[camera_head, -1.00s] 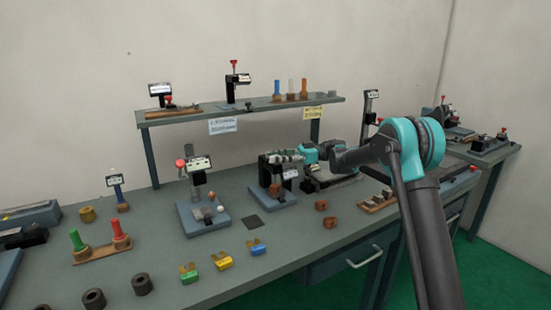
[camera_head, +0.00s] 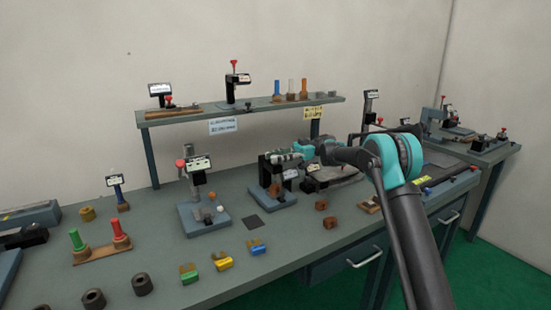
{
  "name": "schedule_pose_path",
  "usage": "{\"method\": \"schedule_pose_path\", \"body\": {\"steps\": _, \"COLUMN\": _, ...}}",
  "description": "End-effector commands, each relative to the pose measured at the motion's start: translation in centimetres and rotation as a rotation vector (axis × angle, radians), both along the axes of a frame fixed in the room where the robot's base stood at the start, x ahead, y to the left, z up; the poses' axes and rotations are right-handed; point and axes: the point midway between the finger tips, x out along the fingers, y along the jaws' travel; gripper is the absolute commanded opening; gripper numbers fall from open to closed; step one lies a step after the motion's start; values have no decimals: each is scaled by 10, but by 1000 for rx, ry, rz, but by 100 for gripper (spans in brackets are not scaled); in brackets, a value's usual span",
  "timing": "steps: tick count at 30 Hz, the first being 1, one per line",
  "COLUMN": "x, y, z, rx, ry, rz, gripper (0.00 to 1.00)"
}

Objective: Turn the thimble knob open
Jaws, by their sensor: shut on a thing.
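A black bench instrument (camera_head: 265,172) stands on a blue-grey base (camera_head: 273,200) near the middle of the bench, with a small white label on its front. My gripper (camera_head: 275,157) reaches in from the right at the top of this instrument. Its jaws are shut on what appears to be the thimble knob, which the fingers mostly hide. How far the knob has turned is too small to tell.
A gauge stand with a red knob (camera_head: 180,164) stands to the left on its own base. Two brown blocks (camera_head: 330,222) and a dark square pad (camera_head: 253,221) lie in front. A raised shelf (camera_head: 190,115) runs behind. Coloured clips (camera_head: 222,261) lie near the front edge.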

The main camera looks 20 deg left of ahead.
Motion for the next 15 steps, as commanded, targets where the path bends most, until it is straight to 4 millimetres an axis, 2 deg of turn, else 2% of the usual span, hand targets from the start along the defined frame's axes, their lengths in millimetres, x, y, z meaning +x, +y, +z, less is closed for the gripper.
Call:
{"method": "schedule_pose_path", "body": {"steps": 1, "x": -1, "y": 1, "z": 0, "rx": 0, "ry": 0, "rz": 1, "gripper": 2}}
{"method": "schedule_pose_path", "body": {"steps": 2, "x": -1, "y": 1, "z": 0, "rx": 0, "ry": 0, "rz": 1, "gripper": 33}}
{"method": "schedule_pose_path", "body": {"steps": 6, "x": -1, "y": 1, "z": 0, "rx": 0, "ry": 0, "rz": 1, "gripper": 50}}
{"method": "schedule_pose_path", "body": {"steps": 15, "x": 0, "y": 0, "z": 1, "rx": 0, "ry": 0, "rz": 0, "gripper": 51}}
